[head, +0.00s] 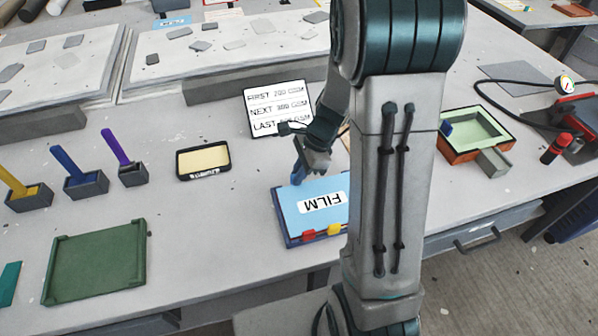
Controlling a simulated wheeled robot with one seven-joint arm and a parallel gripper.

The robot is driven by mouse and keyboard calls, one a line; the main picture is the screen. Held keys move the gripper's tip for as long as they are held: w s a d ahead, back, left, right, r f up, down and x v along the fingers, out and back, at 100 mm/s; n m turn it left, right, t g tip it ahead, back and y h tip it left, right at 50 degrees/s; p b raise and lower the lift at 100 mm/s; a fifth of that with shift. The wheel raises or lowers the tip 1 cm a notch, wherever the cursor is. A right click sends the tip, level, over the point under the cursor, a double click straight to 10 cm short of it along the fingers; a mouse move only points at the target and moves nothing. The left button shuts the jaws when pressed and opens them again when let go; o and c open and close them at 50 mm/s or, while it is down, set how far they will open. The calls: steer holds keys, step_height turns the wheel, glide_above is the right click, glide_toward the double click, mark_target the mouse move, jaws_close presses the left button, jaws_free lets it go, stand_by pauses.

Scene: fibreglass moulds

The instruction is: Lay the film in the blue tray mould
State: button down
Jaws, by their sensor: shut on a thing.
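The film (300,222) is a light blue sheet with a white label reading FILM, upside down in the head view. It lies over the blue tray mould (291,242), whose dark blue rim shows along the left and front. Red and yellow tabs sit at the mould's front edge. My gripper (302,178) is at the film's far left edge, pointing down and shut on the film. My arm hides the right part of film and mould. I cannot tell whether the film touches the mould's floor.
A sign card (275,100) stands behind the mould. A black-rimmed tray (203,161) and brush holders (87,184) are to the left, with a green tray (98,262) front left. A pale green-topped mould (478,128) is to the right.

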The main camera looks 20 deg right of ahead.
steer(key=shift+w+f, duration=0.1)
steer(key=shift+f, duration=0.15)
stand_by(0.4)
steer(key=c, duration=1.4)
jaws_free()
steer(key=shift+c, duration=0.2)
steer(key=v, duration=1.4)
steer(key=shift+p, duration=0.4)
steer(key=shift+f, duration=0.1)
steer(key=s+a+r+n+t+h, duration=0.1)
steer(key=s+a+n+h, duration=0.1)
steer(key=s+n, duration=0.5)
steer(key=s+a+r+n+t+h, duration=0.2)
steer(key=s+n, duration=0.5)
steer(key=n, duration=0.4)
steer(key=shift+a+r+h, duration=0.15)
steer(key=shift+a+h, duration=0.15)
steer(key=shift+a, duration=0.4)
